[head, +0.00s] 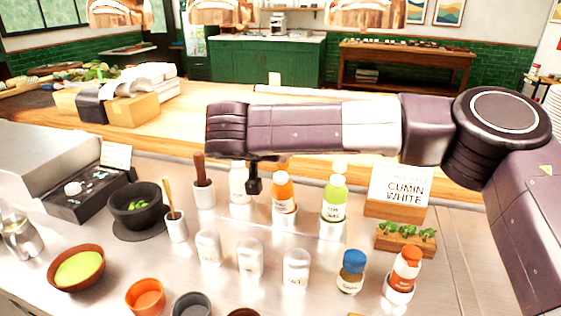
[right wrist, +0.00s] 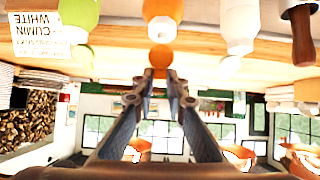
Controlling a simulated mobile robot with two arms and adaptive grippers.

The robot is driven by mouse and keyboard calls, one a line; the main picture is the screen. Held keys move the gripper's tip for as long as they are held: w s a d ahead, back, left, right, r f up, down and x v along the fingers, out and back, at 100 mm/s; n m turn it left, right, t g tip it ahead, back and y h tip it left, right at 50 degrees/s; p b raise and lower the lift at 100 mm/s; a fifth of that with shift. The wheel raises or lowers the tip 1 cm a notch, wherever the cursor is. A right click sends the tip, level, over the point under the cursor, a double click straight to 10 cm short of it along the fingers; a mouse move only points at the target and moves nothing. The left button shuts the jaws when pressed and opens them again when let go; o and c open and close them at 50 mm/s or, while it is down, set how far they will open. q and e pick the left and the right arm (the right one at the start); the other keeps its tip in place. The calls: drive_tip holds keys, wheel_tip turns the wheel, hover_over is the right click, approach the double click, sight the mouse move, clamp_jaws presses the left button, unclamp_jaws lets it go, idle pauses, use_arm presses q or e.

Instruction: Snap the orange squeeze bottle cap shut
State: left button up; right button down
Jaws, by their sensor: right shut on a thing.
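The orange squeeze bottle (head: 285,198) stands upright in the back row on the counter, its light orange cap (head: 280,171) on top. Whether the cap's lid is open is too small to tell. My right gripper (head: 254,187) hangs below its arm, just left of the cap. In the right wrist view, which is upside down, the orange bottle (right wrist: 162,10) and its cap (right wrist: 162,57) lie just beyond the gripper's fingertips (right wrist: 160,73). The fingers are closed together; what they hold cannot be made out. Touch with the cap cannot be confirmed. My left gripper is out of view.
A white bottle (head: 238,186) stands left and a green bottle (head: 334,203) right of the orange one. Another orange-red bottle (head: 402,277) and a blue-capped jar (head: 351,272) are front right. My arm crosses above the back row.

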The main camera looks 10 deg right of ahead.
idle(0.3)
drive_tip(key=c, duration=1.9)
unclamp_jaws()
drive_tip(key=shift+c, duration=0.2)
drive_tip(key=v, duration=1.2)
drive_tip(key=shift+s, duration=0.15)
drive_tip(key=shift+f, duration=0.1)
